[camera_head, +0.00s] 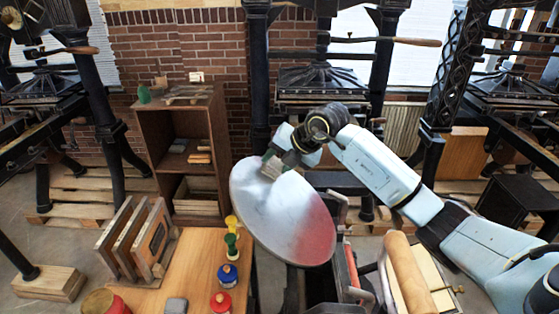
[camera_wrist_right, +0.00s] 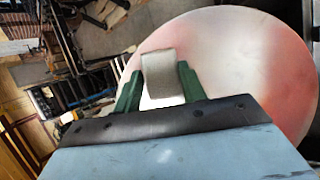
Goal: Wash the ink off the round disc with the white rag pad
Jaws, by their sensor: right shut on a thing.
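The round disc (camera_head: 285,212) is a tilted grey plate in the middle of the head view, with a red ink patch at its lower right. Its upper left part looks grey and paler. My right gripper (camera_head: 276,165) is at the disc's upper edge, shut on the white rag pad (camera_head: 271,169). In the right wrist view the pad (camera_wrist_right: 161,75) sits between the green fingers of the gripper (camera_wrist_right: 160,88), over the disc (camera_wrist_right: 230,60), which shows pink and red smears. I cannot tell whether the pad touches the disc. My left gripper is not in view.
A wooden table (camera_head: 190,262) at the lower left holds wooden frames (camera_head: 140,240) and several coloured-lid pots (camera_head: 228,274). A wooden roller (camera_head: 409,272) lies right of the disc. A shelf (camera_head: 150,150) and black presses (camera_head: 318,75) stand behind.

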